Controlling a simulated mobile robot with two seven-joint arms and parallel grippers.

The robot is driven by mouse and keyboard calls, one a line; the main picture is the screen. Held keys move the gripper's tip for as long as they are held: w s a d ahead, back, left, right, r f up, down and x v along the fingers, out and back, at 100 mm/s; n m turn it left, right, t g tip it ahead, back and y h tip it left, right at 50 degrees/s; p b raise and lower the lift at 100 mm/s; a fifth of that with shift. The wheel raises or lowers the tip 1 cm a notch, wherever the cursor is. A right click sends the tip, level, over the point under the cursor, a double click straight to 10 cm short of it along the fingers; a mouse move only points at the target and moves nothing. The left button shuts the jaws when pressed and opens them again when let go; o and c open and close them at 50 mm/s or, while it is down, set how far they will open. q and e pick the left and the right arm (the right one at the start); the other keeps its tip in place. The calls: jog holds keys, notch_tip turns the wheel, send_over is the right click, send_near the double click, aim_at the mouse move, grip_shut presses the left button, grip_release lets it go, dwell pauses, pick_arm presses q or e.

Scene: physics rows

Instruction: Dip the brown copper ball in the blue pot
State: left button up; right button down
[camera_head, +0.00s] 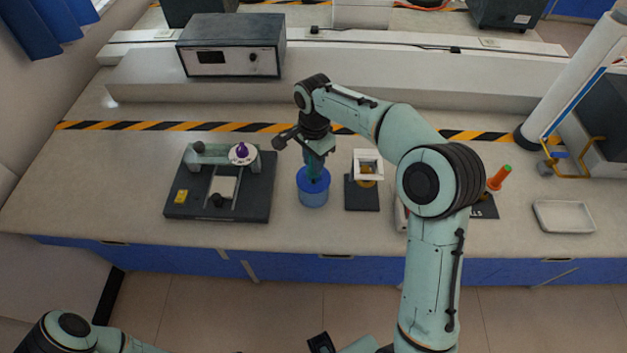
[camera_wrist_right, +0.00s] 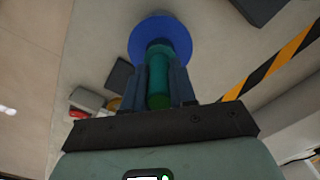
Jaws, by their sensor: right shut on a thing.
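The blue pot (camera_head: 313,190) stands on the bench, left of the middle. My right gripper (camera_head: 315,168) is right above it, pointing down. In the right wrist view its fingers are shut on a green cylindrical handle (camera_wrist_right: 158,82). The handle's far end reaches to the blue pot (camera_wrist_right: 140,38), and whatever is below is hidden. I cannot make out the brown copper ball; whether it is on the hidden end of the handle cannot be told.
A dark board (camera_head: 180,212) with a purple-topped item stands left of the pot. A dark stand with a white frame (camera_head: 368,155) and brassy part is close on its right. A white tray (camera_head: 564,216) lies far right. A grey instrument (camera_head: 231,45) is behind.

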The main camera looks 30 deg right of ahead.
jog(key=shift+r+p, duration=1.75)
jog(key=shift+r, duration=1.65)
pick_arm(q)
jog(key=w+r, duration=0.1)
jog(key=r, duration=0.1)
jog(key=w+r, duration=0.2)
jog(key=shift+w+r, duration=0.2)
jog(key=shift+r, duration=0.2)
pick_arm(e)
jog(key=shift+f, duration=0.1)
